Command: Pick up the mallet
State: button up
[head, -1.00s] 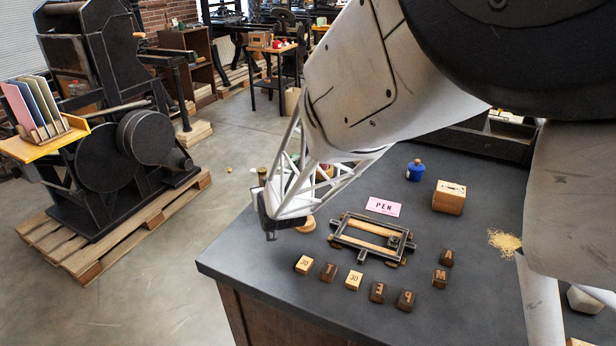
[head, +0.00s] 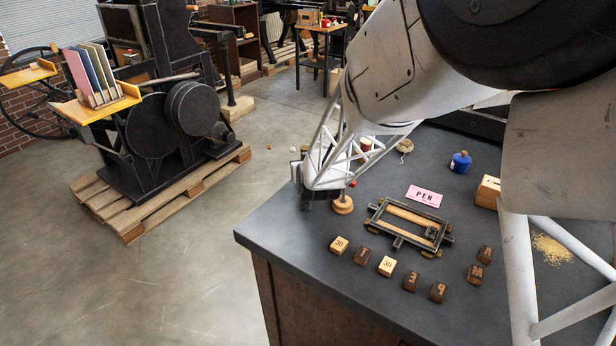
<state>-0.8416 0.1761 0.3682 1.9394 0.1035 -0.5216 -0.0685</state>
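I cannot pick out a mallet for certain in the head view. A round wooden piece (head: 343,205) stands near the table's left corner, partly hidden behind the end of my arm. It may be part of a mallet, but I cannot tell. My gripper (head: 308,203) is at the end of the white lattice arm, just left of this piece and near the table's left edge. Its fingers are small, dark and seen from behind, so their opening is unclear. I see nothing held in it.
On the dark table (head: 310,262) lie a metal frame (head: 410,228), several letter blocks (head: 387,265), a pink PEN card (head: 425,196), a blue jar (head: 461,162) and yellow powder (head: 552,250). A black press (head: 155,120) stands on a pallet at left. The table's front left is clear.

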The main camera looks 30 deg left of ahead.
dwell(0.5)
grip_shut()
